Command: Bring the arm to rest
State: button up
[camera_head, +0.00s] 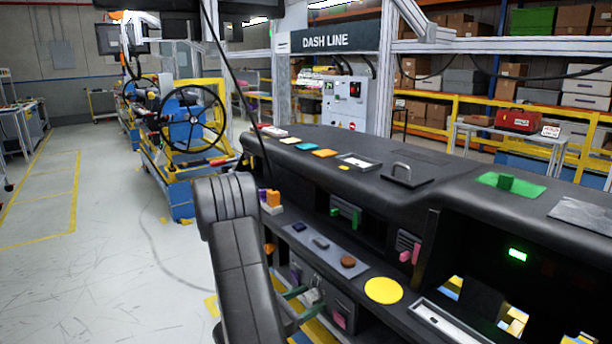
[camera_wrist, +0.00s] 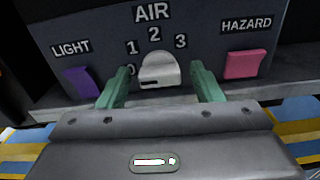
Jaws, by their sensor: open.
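My gripper (camera_wrist: 162,78) is open, its two green fingers apart on either side of a pale rounded AIR knob (camera_wrist: 158,68). I cannot tell whether they touch it. The knob has a dark mark low on its left side, and the numbers 0 to 3 run around it. In the head view my gripper (camera_head: 303,302) is low in front of the dashboard module (camera_head: 400,170), partly hidden by my dark arm.
A purple LIGHT switch (camera_wrist: 82,82) is left of the knob and a pink HAZARD switch (camera_wrist: 245,64) is right. The dashboard's ledge holds a yellow disc (camera_head: 383,290) and a brown round piece (camera_head: 347,261). Open floor (camera_head: 110,270) lies to the left.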

jog(key=m, duration=0.4)
jog(key=shift+a+b, duration=0.1)
jog(key=shift+b, duration=0.25)
jog(key=shift+s+a+m, duration=0.2)
jog(key=shift+a+m, duration=0.1)
jog(key=b+v, duration=0.1)
jog(key=v, duration=1.1)
jog(key=shift+s+a, duration=0.25)
jog(key=shift+a, duration=0.05)
jog(key=shift+r, duration=0.1)
